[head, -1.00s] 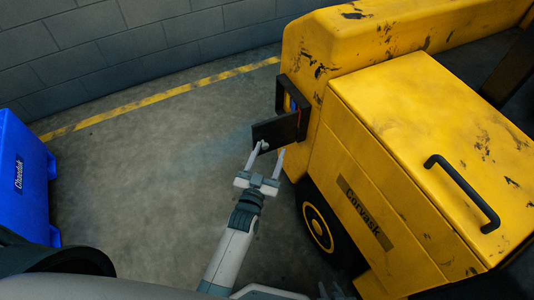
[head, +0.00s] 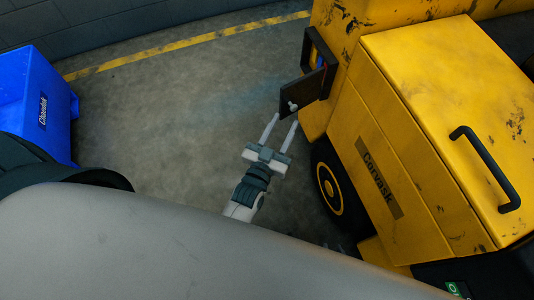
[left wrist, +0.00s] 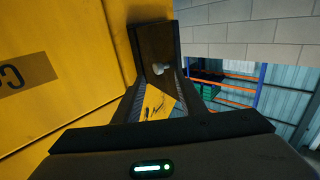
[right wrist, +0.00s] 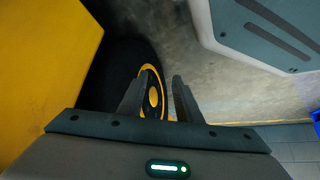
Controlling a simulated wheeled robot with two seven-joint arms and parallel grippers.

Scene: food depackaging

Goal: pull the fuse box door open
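The fuse box door (head: 308,90) is a dark flat panel on the end of the yellow machine. It stands swung out from its black frame (head: 310,48), part of whose inside shows. A small pale knob (head: 293,106) sits on the door's face. My left gripper (head: 286,119) is open, its fingertips just short of the knob. In the left wrist view the door (left wrist: 156,45) and knob (left wrist: 160,68) show between the spread fingers; contact cannot be told. My right gripper (right wrist: 155,82) is open and empty in the right wrist view, low near the machine's wheel (right wrist: 152,95).
The yellow machine (head: 430,80) fills the right side, with a black handle (head: 485,165) on its top. A blue bin (head: 35,90) stands at the left. The concrete floor (head: 170,130) between them is clear, with a grey block wall behind.

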